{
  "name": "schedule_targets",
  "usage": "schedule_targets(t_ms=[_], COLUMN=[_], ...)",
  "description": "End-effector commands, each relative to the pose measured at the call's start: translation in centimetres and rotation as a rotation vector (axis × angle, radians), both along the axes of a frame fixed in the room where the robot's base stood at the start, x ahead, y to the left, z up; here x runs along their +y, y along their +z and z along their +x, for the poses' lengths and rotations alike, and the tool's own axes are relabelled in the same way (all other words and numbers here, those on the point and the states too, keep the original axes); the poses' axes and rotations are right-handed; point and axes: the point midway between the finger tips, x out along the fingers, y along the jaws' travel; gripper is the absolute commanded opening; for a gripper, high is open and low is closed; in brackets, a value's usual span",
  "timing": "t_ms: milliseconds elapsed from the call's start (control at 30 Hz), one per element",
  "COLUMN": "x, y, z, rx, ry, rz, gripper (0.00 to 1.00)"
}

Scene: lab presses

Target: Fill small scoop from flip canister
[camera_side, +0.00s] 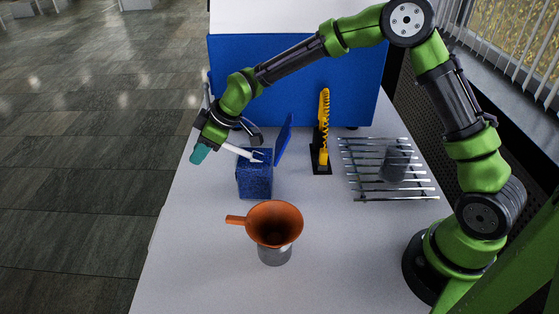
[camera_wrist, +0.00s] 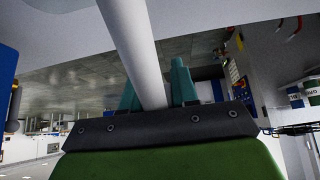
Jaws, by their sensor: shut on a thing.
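My gripper (camera_side: 199,153) has teal fingertips and is at the left side of the table, shut on the white handle of the small scoop (camera_side: 238,150). The scoop reaches right from the fingers to the top of the blue canister (camera_side: 255,182). Its far end is at the canister opening; I cannot tell how deep it sits or whether it holds anything. The canister's flip lid (camera_side: 284,139) stands open on its right side. In the wrist view, the white handle (camera_wrist: 138,50) runs between the teal fingers (camera_wrist: 157,85); the scoop's bowl is not visible there.
An orange funnel (camera_side: 274,224) sits on a clear vessel (camera_side: 275,256) in front of the canister. A yellow toothed tool (camera_side: 323,125) stands on a black base behind. A metal rack (camera_side: 365,187) with a grey cup (camera_side: 394,164) is at right. A blue panel (camera_side: 300,75) stands at the back.

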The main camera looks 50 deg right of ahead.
Motion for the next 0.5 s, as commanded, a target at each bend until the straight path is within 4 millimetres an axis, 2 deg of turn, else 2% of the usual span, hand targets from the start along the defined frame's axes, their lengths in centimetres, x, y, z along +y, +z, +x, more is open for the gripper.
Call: schedule_targets(t_ms=[267, 500], x=[0.65, 0.31], y=[-0.01, 0.01], z=[-0.65, -0.31], rx=[0.001, 0.001], ry=[-0.001, -0.003], rz=[0.000, 0.001], gripper=[0.00, 0.00])
